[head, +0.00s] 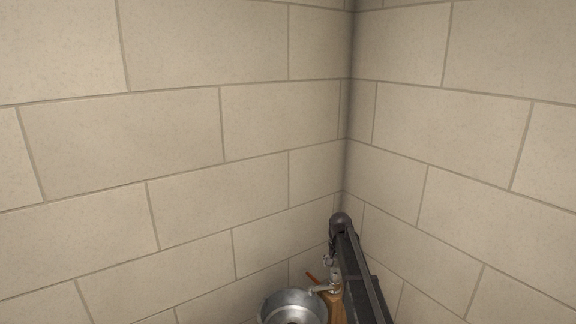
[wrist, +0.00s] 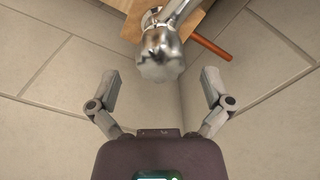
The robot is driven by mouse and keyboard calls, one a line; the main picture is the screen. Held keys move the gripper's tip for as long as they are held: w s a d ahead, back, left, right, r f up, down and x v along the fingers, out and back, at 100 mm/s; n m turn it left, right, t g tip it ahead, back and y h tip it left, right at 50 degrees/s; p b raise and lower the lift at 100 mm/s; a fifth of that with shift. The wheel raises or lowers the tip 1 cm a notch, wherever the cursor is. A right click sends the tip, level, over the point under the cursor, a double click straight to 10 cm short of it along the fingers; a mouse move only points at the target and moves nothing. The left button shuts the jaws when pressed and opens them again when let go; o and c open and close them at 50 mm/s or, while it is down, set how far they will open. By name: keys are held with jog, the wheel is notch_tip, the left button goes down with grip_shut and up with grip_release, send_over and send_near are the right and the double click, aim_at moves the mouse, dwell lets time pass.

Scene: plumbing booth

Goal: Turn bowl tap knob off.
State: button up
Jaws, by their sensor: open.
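The metal bowl (head: 291,308) sits at the bottom of the head view, cut off by the lower edge. The chrome tap (head: 323,289) stands at its right, its spout reaching over the bowl. In the wrist view a faceted chrome knob (wrist: 161,56) is at the upper middle, on a chrome tap body. My gripper (wrist: 161,74) is open, with one finger left and one right of the knob's lower end. Nothing shows between the fingers touching it. In the head view my arm partly hides the tap area.
A wooden board (wrist: 128,22) stands behind the tap in the wrist view. An orange-red bar (wrist: 202,44) sticks out beside the knob and also shows in the head view (head: 313,278). Tiled walls (head: 200,130) meet in a corner close by.

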aim_at(336, 270)
jog(key=shift+r+p, duration=2.7)
jog(key=shift+r, duration=0.5)
jog(key=shift+r, duration=0.2)
